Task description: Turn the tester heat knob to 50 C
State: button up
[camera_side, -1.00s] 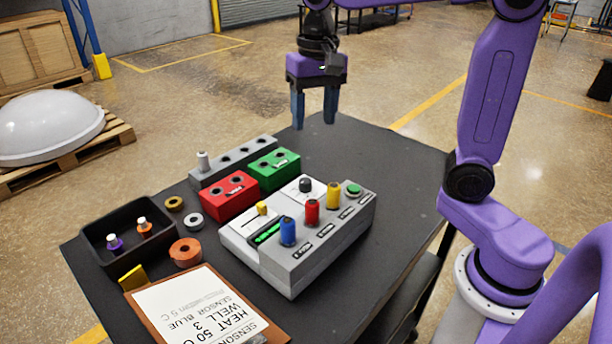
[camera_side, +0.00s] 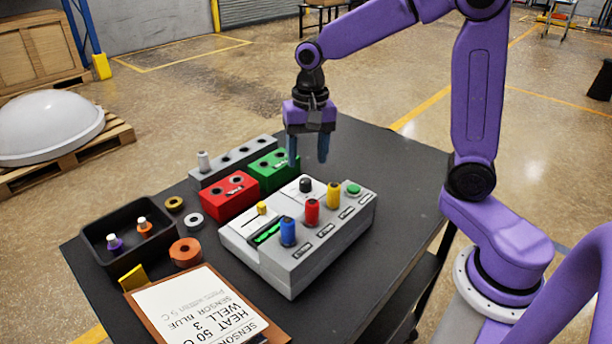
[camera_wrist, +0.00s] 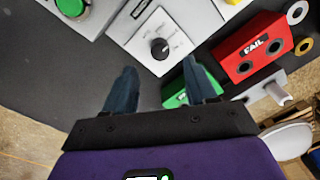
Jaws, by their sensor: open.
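The grey tester (camera_side: 318,251) stands on the dark table. Its black heat knob (camera_side: 305,185) sits on a white dial plate at the tester's far end. In the wrist view the knob (camera_wrist: 159,48) shows with its scale, a little beyond my fingertips; the scale markings are too small to read. My gripper (camera_side: 307,158) points down above the table, behind the knob and by the green box (camera_side: 273,169). It is open and empty; its two blue fingers (camera_wrist: 160,80) stand apart in the wrist view. A clipboard (camera_side: 205,308) reads "HEAT 50 C, WELL 3, SENSOR BLUE".
Blue (camera_side: 288,232), red (camera_side: 312,211) and yellow (camera_side: 333,195) posts and a green button (camera_side: 353,189) rise from the tester. A red FAIL box (camera_side: 230,196) and a grey rack (camera_side: 232,158) stand beside it. A black tray (camera_side: 122,256) lies left. The table's right side is clear.

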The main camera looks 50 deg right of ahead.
aim_at(306, 180)
jog(key=shift+w+a+f, duration=0.1)
jog(key=shift+f, duration=3)
grip_shut()
